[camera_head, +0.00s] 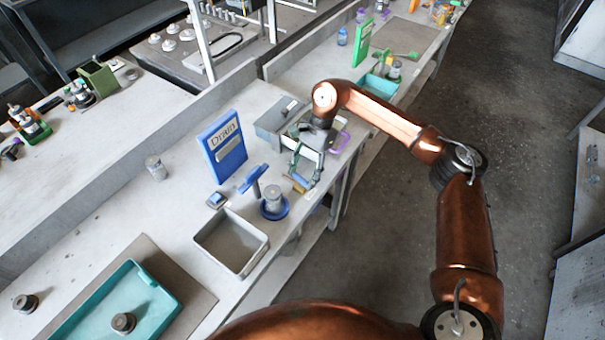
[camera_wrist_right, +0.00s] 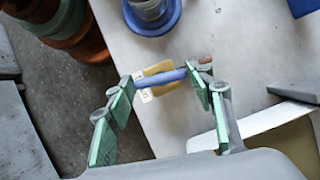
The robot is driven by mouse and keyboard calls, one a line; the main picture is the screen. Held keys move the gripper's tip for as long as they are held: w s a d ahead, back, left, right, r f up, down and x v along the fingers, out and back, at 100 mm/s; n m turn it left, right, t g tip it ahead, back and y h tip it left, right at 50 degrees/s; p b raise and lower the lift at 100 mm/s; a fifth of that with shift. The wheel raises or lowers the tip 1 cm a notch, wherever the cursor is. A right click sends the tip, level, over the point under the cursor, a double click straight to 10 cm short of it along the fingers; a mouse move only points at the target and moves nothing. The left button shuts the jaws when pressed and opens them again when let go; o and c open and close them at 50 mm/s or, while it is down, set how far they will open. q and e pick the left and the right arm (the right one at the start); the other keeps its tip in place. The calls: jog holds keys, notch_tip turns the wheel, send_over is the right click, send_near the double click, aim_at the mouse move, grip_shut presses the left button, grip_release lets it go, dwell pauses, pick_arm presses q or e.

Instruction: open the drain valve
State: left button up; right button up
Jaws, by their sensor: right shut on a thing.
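A blue sign reading DRAIN (camera_head: 222,148) stands on the bench. In front of it are a blue T-shaped piece (camera_head: 252,181) and a grey cylinder on a round blue base (camera_head: 273,203). My right gripper (camera_head: 301,178) is down at the bench's front edge, right of the blue base. In the right wrist view, a blue bar (camera_wrist_right: 168,79) lies between its green-padded fingertips, over a yellow-brown piece with a white label (camera_wrist_right: 158,87). The gripper is shut on this bar. I cannot tell how the bar joins the valve. My left gripper is out of view.
A grey open tray (camera_head: 231,243) stands left of the blue base. A grey box (camera_head: 279,116) is behind my right gripper. A teal tray (camera_head: 118,305) is at the lower left. The floor (camera_head: 390,235) right of the bench is clear.

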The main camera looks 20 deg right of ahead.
jog(key=o, duration=1.2)
jog(key=shift+c, duration=0.2)
jog(key=v, duration=1.2)
jog(key=shift+a, duration=0.15)
